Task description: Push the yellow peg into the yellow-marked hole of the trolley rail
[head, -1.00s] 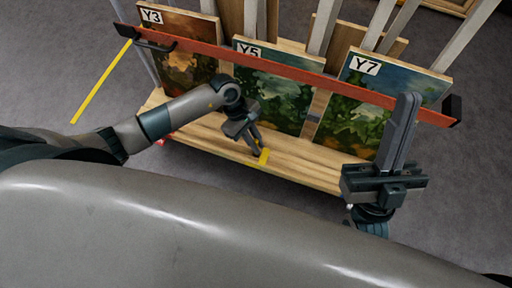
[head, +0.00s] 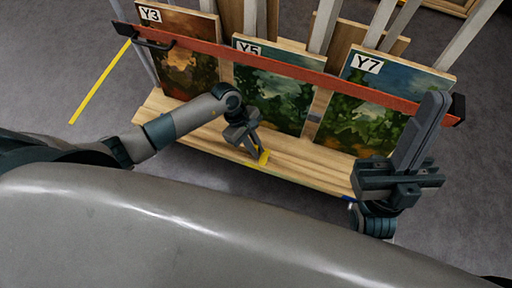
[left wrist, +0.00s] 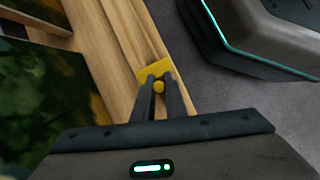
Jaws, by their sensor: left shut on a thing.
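The yellow peg (left wrist: 158,87) shows as a small round end between the fingertips of my left gripper (left wrist: 158,96) in the left wrist view. That gripper is shut on it. A yellow mark (left wrist: 154,71) lies just beyond the fingertips on the wooden trolley rail (left wrist: 122,50). In the head view my left gripper (head: 257,150) points down at the yellow mark (head: 263,158) on the trolley's near edge. The hole itself is hidden, and I cannot tell whether the peg is in it. My right gripper (head: 428,125) points upward, its fingers together, empty, beside the trolley's right end.
Painted panels labelled Y3 (head: 180,60), Y5 (head: 270,95) and Y7 (head: 375,110) stand on the trolley behind a red bar (head: 300,73). Grey posts rise behind them. A yellow floor line (head: 100,82) runs at the left. Grey floor is free around the trolley.

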